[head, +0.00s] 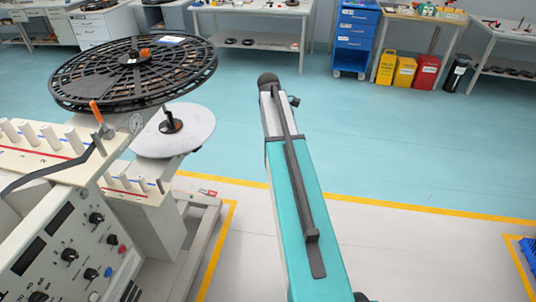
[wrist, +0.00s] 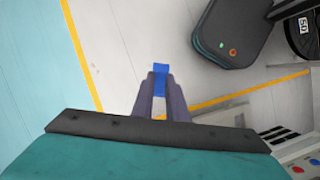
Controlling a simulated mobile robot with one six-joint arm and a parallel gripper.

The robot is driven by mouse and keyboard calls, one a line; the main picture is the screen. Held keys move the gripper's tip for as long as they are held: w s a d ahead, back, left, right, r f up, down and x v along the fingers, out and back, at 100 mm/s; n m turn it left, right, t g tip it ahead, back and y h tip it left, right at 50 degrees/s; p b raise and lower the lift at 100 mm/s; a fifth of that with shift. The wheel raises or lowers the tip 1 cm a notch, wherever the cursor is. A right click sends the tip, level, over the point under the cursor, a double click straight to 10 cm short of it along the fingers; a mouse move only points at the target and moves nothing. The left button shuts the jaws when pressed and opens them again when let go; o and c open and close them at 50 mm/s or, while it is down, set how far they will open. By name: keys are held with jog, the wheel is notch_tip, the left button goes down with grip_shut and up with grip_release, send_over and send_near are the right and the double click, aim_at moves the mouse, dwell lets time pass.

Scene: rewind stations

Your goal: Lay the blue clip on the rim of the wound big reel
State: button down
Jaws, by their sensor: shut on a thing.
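The blue clip (wrist: 161,67) is in the wrist view, held between the tips of my gripper (wrist: 160,77). My gripper is shut on it, and the clip's end sticks out past the fingertips. Pale floor lies behind it. The big reel (head: 95,84) is in the head view at upper left. It is a wide, dark, spoked disc lying nearly flat on the winding machine, with an orange-tipped hub. The big reel is not clearly seen in the wrist view. My gripper and the clip do not show in the head view.
A pale smaller disc (head: 190,132) sits just below and right of the big reel. The machine's panel (head: 70,255) with knobs stands at lower left. An orange-tipped lever (head: 96,112) rises near the reel's front edge. Open floor (head: 420,150) lies to the right.

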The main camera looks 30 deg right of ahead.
jog(key=s+d+r+m+y+p, duration=0.1)
jog(key=s+d+r+m+p, duration=0.1)
jog(key=s+d+r, duration=0.45)
jog(key=s+d+r+m+p, duration=0.15)
jog(key=s+d+r, duration=0.25)
jog(key=d, duration=0.6)
jog(key=s+d+r+m+y+p, duration=0.1)
jog(key=s+d+r+p, duration=0.2)
jog(key=s+d+r, duration=0.35)
jog(key=s+d+r+m+t+p, duration=0.1)
jog(key=s+d+r+p, duration=0.4)
jog(key=s+d+r, duration=1.3)
jog(key=shift+s+m, duration=0.55)
jog(key=shift+s, duration=0.5)
jog(key=shift+w, duration=0.15)
